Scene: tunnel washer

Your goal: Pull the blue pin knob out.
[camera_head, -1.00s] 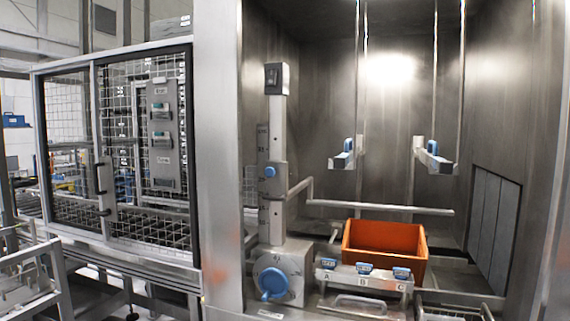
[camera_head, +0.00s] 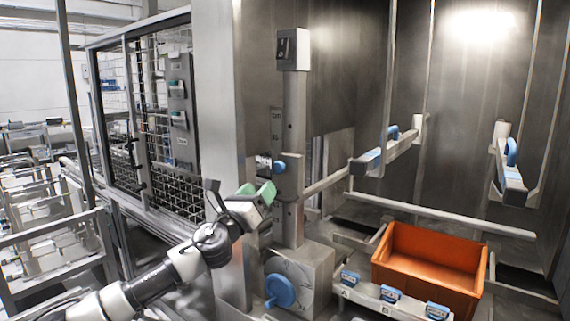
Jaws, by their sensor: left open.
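The blue pin knob (camera_head: 279,167) is a small round knob on the sliding block of the upright grey column, about mid-height. My left gripper (camera_head: 257,191), with green finger pads, is just below and to the left of the knob in the picture. It is open, with nothing seen between its fingers. The knob stays in plain view, and I see a gap between it and the fingers. My right gripper is not in view.
A larger blue dial (camera_head: 280,291) sits on the box at the column's foot. A grey rail (camera_head: 440,219) crosses right of the column. An orange crate (camera_head: 431,285) stands behind the front panel with several blue labelled parts. A mesh cage (camera_head: 150,120) stands left.

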